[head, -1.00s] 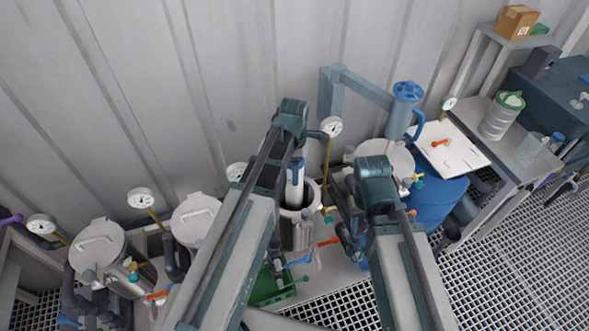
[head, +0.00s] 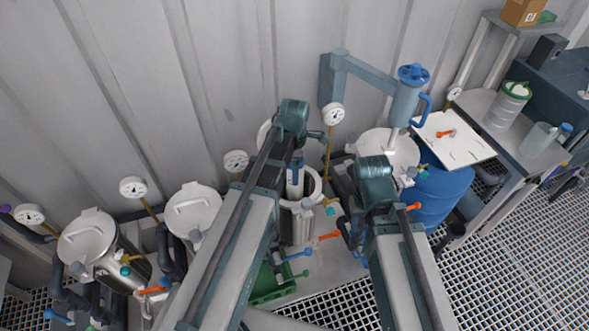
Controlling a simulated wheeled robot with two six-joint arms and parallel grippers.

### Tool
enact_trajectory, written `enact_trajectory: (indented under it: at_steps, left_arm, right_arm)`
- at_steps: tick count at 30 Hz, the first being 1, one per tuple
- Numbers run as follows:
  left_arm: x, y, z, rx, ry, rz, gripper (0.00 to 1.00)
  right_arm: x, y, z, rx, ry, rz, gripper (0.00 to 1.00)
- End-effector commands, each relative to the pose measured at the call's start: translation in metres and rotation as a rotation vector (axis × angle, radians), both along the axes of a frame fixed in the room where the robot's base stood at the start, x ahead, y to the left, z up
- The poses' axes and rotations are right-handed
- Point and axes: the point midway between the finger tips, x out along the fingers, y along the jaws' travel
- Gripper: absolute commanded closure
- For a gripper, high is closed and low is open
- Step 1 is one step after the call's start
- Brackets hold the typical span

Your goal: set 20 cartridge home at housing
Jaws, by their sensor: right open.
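The cartridge (head: 295,181), white with a blue top, stands inside the open steel housing (head: 298,228), its upper part showing at the mouth. It looks roughly upright; whether it is seated at the bottom is hidden. My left arm crosses in front of the housing's left side. My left gripper (head: 297,160) is by the cartridge's top, mostly hidden by its own arm, so its hold cannot be told. My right gripper (head: 352,234) is open, low to the right of the housing, partly hidden behind my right arm and among dark pipes.
Lidded vessels (head: 193,212) stand to the left, another (head: 384,152) to the right. Gauges (head: 333,115) rise along the wall. A blue barrel (head: 438,197) with a white board (head: 455,138) and a blue wall-mounted device (head: 411,90) are at right. A green crate (head: 270,287) sits below.

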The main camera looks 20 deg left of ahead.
Motion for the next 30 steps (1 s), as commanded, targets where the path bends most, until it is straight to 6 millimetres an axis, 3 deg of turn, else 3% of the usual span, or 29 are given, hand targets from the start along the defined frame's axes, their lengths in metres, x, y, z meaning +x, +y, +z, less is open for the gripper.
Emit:
enact_trajectory:
  at_steps: [30]
  left_arm:
    - [0.0, 0.0, -0.061, 0.0, 0.0, 0.0, 1.0]
  right_arm:
    - [0.0, 0.0, -0.061, 0.0, 0.0, -0.001, 0.53]
